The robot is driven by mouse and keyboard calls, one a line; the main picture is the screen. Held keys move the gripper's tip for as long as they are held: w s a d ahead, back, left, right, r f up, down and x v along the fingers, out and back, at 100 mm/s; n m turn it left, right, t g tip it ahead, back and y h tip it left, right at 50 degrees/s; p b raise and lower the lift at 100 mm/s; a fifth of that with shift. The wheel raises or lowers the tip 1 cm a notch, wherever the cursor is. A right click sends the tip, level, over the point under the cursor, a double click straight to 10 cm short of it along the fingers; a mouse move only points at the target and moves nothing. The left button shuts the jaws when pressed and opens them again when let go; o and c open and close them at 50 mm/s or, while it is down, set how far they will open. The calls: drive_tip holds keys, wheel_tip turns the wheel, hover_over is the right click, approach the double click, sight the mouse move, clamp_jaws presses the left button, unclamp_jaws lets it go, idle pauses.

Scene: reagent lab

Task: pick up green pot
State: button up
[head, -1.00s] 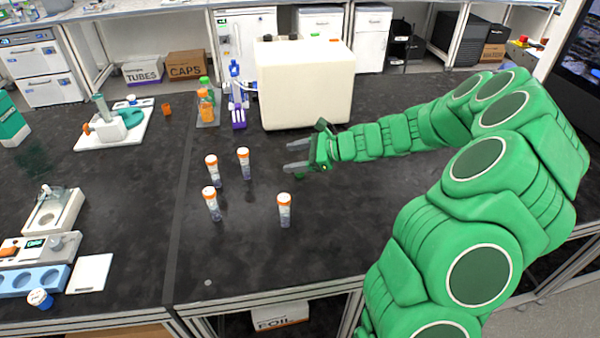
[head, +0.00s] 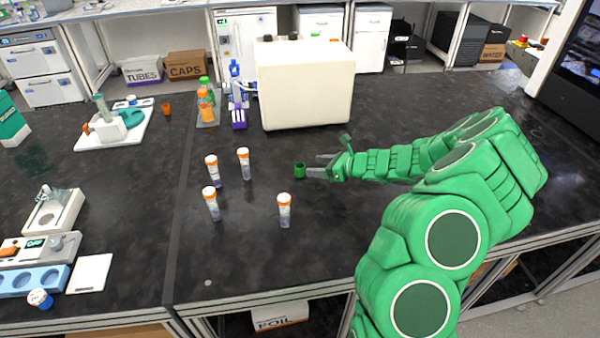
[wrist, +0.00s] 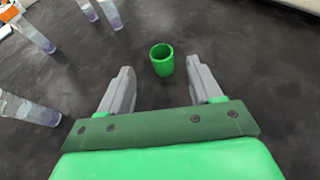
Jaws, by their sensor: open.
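The green pot (head: 299,171) is a small open-topped cylinder standing upright on the black bench.
Several orange-capped tubes stand left of the pot, the nearest being one tube (head: 284,211) in front and another (head: 244,163) at the left. A large cream box-shaped unit (head: 305,88) stands behind.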

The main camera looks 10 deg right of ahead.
sight(296, 166)
drive_tip(key=shift+f+x, duration=0.1)
drive_tip(key=shift+x, duration=1.25)
drive_tip(key=shift+f+x, duration=0.15)
drive_tip(key=shift+x, duration=1.2)
drive_tip(key=shift+d, duration=0.1)
drive_tip(key=c, duration=1.1)
